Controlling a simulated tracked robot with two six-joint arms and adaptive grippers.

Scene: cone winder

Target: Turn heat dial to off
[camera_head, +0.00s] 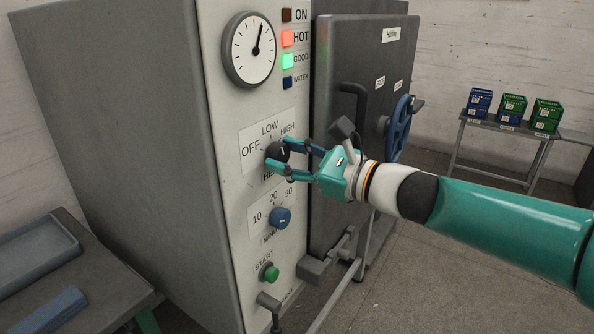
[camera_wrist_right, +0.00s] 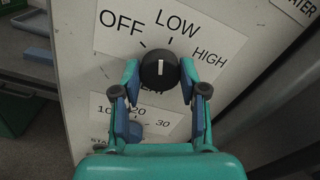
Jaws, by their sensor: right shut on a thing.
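The black heat dial (camera_head: 277,152) sits on a white label with OFF, LOW and HIGH on the grey control panel. In the right wrist view the dial (camera_wrist_right: 159,70) shows a white mark pointing up, close to the LOW tick. My right gripper (camera_head: 287,157) reaches in from the right and is shut on the dial, with one finger on each side; both fingers (camera_wrist_right: 160,76) also show in the right wrist view. My left gripper is not in view.
A blue minutes dial (camera_head: 280,218) and a green start button (camera_head: 269,272) sit below the heat dial. A round gauge (camera_head: 250,49) is above, beside lit HOT and GOOD lamps. A door with a blue handwheel (camera_head: 399,128) stands to the right.

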